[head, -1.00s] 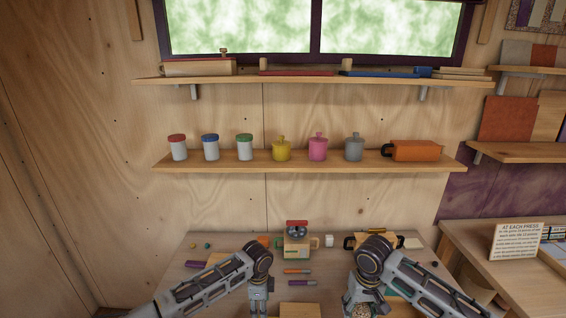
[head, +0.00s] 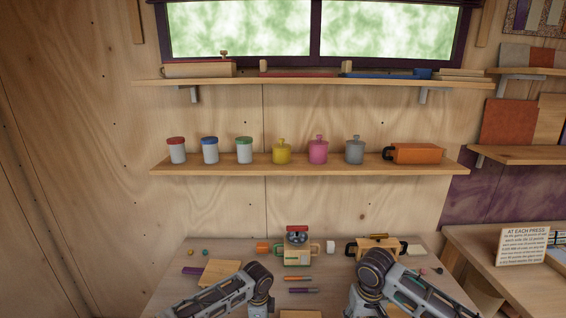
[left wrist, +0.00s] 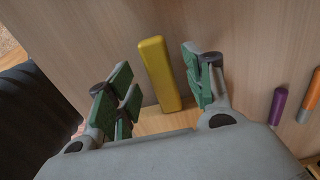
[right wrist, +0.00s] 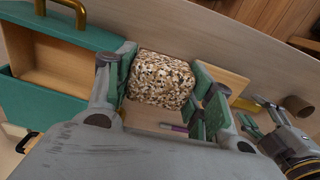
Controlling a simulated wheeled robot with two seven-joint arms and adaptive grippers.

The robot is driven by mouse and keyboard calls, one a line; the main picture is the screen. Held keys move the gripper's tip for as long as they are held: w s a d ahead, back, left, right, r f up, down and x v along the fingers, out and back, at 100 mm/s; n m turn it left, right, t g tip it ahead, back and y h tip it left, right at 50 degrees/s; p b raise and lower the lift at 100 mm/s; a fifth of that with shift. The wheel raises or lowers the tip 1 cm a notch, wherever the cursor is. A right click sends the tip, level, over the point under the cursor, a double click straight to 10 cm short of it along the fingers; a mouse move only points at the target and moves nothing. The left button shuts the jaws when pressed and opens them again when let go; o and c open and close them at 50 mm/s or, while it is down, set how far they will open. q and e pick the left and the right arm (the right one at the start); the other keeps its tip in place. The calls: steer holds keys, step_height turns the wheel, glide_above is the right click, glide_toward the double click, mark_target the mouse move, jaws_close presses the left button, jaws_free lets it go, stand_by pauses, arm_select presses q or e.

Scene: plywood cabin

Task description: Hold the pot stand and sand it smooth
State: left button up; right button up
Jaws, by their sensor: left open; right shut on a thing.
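A speckled tan-and-brown block (right wrist: 160,78), which I take to be the pot stand, sits between the fingers of my right gripper (right wrist: 160,90). That gripper is shut on it. In the head view my right forearm hides the block. A long yellow block (left wrist: 160,75) lies between the spread fingers of my left gripper (left wrist: 160,92), with gaps on both sides. The left gripper is open and also shows at the right of the right wrist view. The head view cuts off both gripper tips.
A plain wooden board (right wrist: 222,78) lies between the two grippers. A green box (right wrist: 75,35) with a brass handle stands beside the right gripper. Purple (left wrist: 278,105) and orange (left wrist: 309,95) sticks lie right of the left gripper. A toy-like machine (head: 297,250) stands at the back.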

arm_select(q)
steer(key=shift+f+b, duration=1.1)
steer(key=shift+f, duration=0.15)
arm_select(e)
steer(key=shift+f, duration=1.25)
arm_select(q)
jaws_close()
